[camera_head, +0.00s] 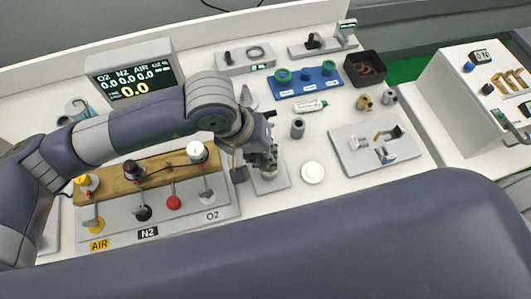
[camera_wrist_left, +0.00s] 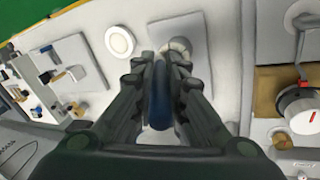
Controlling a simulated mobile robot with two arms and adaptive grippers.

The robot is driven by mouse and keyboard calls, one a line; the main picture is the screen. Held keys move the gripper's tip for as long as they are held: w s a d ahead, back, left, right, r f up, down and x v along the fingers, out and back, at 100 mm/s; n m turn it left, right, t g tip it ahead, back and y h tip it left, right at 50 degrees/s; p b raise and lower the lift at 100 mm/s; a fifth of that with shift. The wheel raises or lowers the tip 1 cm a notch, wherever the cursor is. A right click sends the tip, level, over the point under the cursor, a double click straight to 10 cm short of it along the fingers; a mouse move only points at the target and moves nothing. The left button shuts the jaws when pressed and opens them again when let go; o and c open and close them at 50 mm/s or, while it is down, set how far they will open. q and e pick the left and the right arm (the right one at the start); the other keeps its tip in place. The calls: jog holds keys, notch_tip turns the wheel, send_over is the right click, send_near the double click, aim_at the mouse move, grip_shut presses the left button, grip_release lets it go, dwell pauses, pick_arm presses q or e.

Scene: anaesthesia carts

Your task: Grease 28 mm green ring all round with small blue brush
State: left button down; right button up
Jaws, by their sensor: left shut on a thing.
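My left gripper (camera_head: 268,160) is over a small grey plate (camera_head: 280,182) near the middle of the bench. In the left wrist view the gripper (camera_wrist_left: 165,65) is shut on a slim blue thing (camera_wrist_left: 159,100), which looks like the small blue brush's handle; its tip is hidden. A round pale metal fitting (camera_wrist_left: 179,46) stands on the plate just beyond the fingertips; I cannot tell whether the brush touches it. My right gripper is out of view.
A white round dish (camera_head: 313,172) and a grey cylinder (camera_head: 298,128) stand right of the gripper. A tube (camera_head: 310,106) lies before the blue tray. The gas block (camera_head: 140,178) is close on the left. A grey tool plate (camera_head: 376,150) and black bin (camera_head: 364,68) are farther right.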

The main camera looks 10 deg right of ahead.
pick_arm(q)
jog(key=shift+f+b, duration=0.1)
jog(key=shift+b, duration=0.25)
dwell(0.9)
dwell(0.5)
jog(key=shift+r, duration=0.7)
jog(key=shift+r+p, duration=0.6)
jog(key=shift+r, duration=2.25)
jog(key=shift+d, duration=0.1)
